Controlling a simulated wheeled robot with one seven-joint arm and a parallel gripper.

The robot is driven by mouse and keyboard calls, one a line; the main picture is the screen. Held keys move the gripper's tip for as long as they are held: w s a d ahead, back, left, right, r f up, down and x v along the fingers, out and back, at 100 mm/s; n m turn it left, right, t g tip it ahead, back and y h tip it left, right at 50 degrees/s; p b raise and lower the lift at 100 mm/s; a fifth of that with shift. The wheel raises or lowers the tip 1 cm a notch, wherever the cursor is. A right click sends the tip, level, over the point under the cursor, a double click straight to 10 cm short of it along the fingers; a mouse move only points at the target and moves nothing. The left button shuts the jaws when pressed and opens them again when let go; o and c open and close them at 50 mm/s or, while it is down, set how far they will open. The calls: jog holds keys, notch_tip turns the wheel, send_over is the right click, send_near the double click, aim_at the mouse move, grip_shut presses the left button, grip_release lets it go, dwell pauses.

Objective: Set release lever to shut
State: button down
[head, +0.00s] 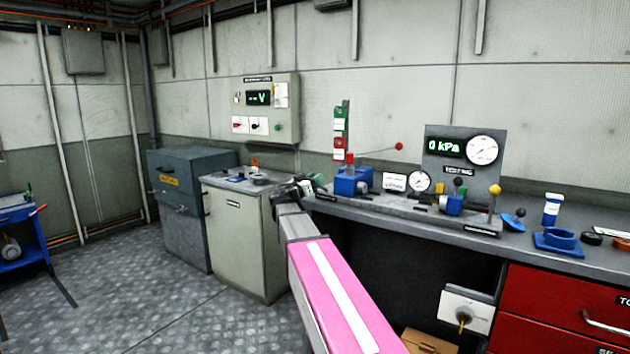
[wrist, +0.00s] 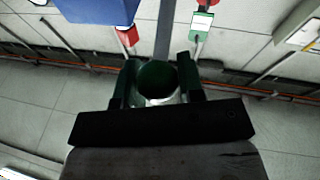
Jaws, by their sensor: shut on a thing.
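My gripper (head: 308,185) is at the left end of the workbench, beside the blue pump body (head: 350,182). In the wrist view my gripper (wrist: 158,80) has its two dark fingers shut on a round green knob (wrist: 157,76), with a pale part below it. The green knob shows only in part in the head view (head: 319,180). It appears to be the release lever's end, but the lever's stem is hidden. The blue body fills the top left of the wrist view (wrist: 95,8). A long lever with a red ball (head: 398,146) extends right above the pump.
A test stand with a gauge (head: 482,150) and a "0 kPa" display stands on the bench (head: 400,212). A small gauge (head: 419,181) and a yellow-knobbed handle (head: 494,189) are nearby. Red and green tags (head: 340,130) stand behind the pump. A grey cabinet (head: 240,235) is at left.

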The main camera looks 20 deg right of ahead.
jog(key=shift+s+d, duration=0.1)
jog(key=shift+s, duration=0.3)
jog(key=c, duration=0.8)
grip_release()
jog(key=shift+r, duration=0.1)
jog(key=shift+c, duration=0.2)
jog(key=shift+o, duration=0.4)
jog(key=v, duration=1.1)
jog(key=shift+w, duration=0.1)
